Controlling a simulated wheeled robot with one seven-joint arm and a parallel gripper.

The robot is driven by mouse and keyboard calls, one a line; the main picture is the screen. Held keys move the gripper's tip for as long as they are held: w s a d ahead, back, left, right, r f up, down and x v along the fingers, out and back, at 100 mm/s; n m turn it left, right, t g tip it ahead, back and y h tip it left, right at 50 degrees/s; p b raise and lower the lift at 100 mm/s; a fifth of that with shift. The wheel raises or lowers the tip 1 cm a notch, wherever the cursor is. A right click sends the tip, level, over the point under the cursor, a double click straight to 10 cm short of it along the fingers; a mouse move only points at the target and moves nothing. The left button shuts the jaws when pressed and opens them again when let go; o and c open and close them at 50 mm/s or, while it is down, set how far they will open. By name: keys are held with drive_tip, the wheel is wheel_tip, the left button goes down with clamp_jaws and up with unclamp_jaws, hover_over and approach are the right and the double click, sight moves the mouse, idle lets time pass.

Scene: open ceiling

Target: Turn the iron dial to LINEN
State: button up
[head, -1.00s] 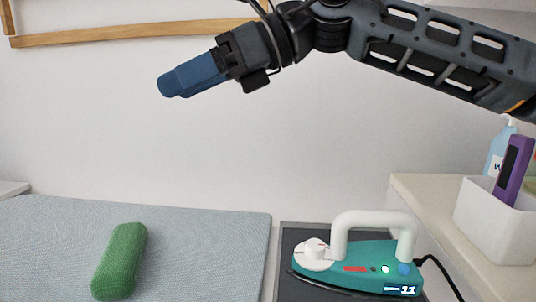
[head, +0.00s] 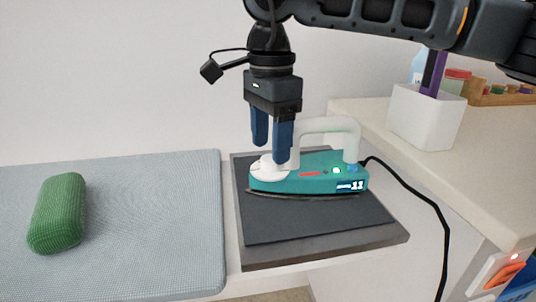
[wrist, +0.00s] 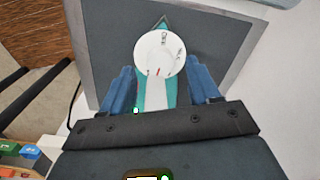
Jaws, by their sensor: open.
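The teal iron (head: 320,175) with a white handle rests on a dark pad. A green light and a small display marked "11" show on its side. Its white round dial (head: 268,168) is at the left end, and in the wrist view the dial (wrist: 160,54) shows a raised grip, a red mark and small lettering too small to read. My gripper (head: 271,143) points down above the dial, its blue fingers open. In the wrist view the fingers of my gripper (wrist: 164,88) lie on either side of the dial's lower edge, apart from it. Whether the fingertips reach dial height is unclear.
The dark pad (head: 310,225) lies on a light surface. A blue-grey ironing cloth (head: 140,240) with a green cushion (head: 58,212) is at left. A raised shelf with a white bin (head: 425,115) is at right. The iron's black cord (head: 435,205) trails right.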

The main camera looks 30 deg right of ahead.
sight(270, 162)
drive_tip(key=shift+f, duration=1.25)
drive_tip(key=shift+c, duration=0.4)
drive_tip(key=c, duration=1)
drive_tip(key=shift+o, duration=0.2)
drive_tip(key=m+b, duration=0.1)
drive_tip(key=m, duration=0.1)
drive_tip(key=shift+m, duration=0.4)
drive_tip(key=shift+m+b, duration=0.35)
drive_tip(key=shift+m, duration=0.65)
drive_tip(key=o, duration=1)
drive_tip(key=shift+o, duration=0.2)
